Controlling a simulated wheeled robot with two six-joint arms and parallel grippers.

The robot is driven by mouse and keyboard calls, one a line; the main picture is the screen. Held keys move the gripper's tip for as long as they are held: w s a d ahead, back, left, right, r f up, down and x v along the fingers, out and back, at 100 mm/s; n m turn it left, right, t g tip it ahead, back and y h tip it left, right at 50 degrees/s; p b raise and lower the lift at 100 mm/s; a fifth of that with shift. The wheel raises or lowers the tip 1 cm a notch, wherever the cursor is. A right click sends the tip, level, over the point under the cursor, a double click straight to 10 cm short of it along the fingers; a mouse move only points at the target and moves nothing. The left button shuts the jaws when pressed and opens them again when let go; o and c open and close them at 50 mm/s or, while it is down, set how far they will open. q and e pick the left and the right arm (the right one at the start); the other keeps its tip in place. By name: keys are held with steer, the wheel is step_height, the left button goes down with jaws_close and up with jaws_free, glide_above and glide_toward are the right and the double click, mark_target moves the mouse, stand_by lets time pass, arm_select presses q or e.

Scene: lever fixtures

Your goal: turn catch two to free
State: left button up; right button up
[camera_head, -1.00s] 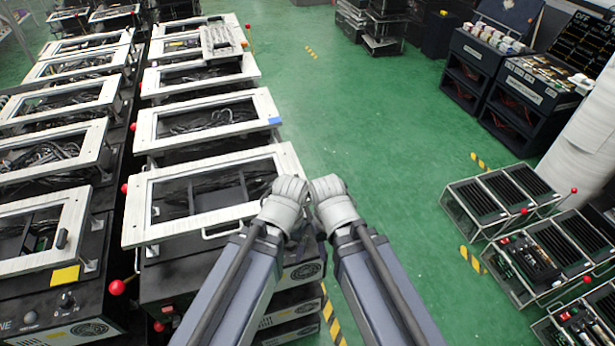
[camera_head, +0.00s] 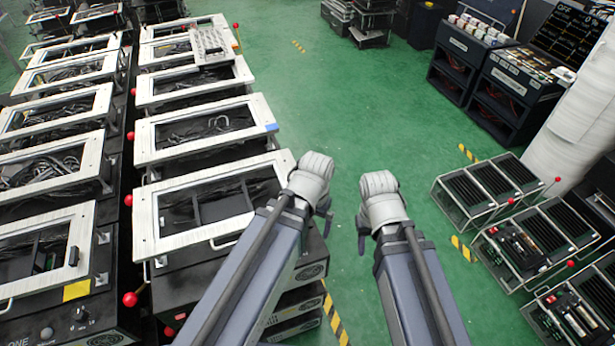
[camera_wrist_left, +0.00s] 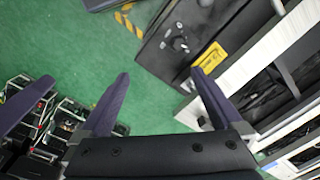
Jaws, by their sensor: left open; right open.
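Several red-ball levers stand along the frame-topped machines, among them a near one (camera_head: 129,299), one further back (camera_head: 128,200) and another beyond it (camera_head: 130,136). I cannot tell which is catch two, as no "two" label is readable. My left gripper (camera_head: 325,212) is right of the nearest middle frame, apart from any lever. In the left wrist view its fingers (camera_wrist_left: 162,95) are spread, with nothing between them. My right gripper (camera_head: 364,235) is over the green floor; its fingers are partly hidden by its wrist. Both grippers are open and empty.
White frames (camera_head: 145,225) top two rows of black machines at left. A yellow label (camera_head: 76,290) marks the front left machine; it resembles one in the wrist view (camera_wrist_left: 208,60). Caged units (camera_head: 480,190) with red-ball levers stand at right. The green floor (camera_head: 330,110) between is clear.

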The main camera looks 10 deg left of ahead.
arm_select(q)
steer(key=w+a+r+m+p, duration=0.2)
steer(key=w, duration=0.1)
steer(key=w+a+r+m+p, duration=0.1)
steer(key=w+r+m+p, duration=0.1)
steer(key=w+r+p, duration=0.1)
steer(key=w+a+r+m+p, duration=0.2)
steer(key=w+r, duration=0.1)
steer(key=w, duration=0.1)
steer(key=shift+w+a+r+m+h+p, duration=0.2)
steer(key=shift+w+a+m+h+p, duration=0.1)
steer(key=shift+w+a+m, duration=0.1)
steer(key=shift+w+d+m, duration=0.1)
steer(key=shift+w+m, duration=0.45)
steer(key=shift+m, duration=0.45)
arm_select(e)
step_height(320, 180, up, 8)
steer(key=shift+d+r, duration=0.15)
steer(key=shift+r, duration=0.1)
arm_select(q)
step_height(320, 180, down, 8)
steer(key=b, duration=0.8)
steer(key=shift+r, duration=0.1)
arm_select(e)
step_height(320, 180, down, 8)
steer(key=shift+r, duration=0.1)
arm_select(q)
steer(key=c, duration=1.4)
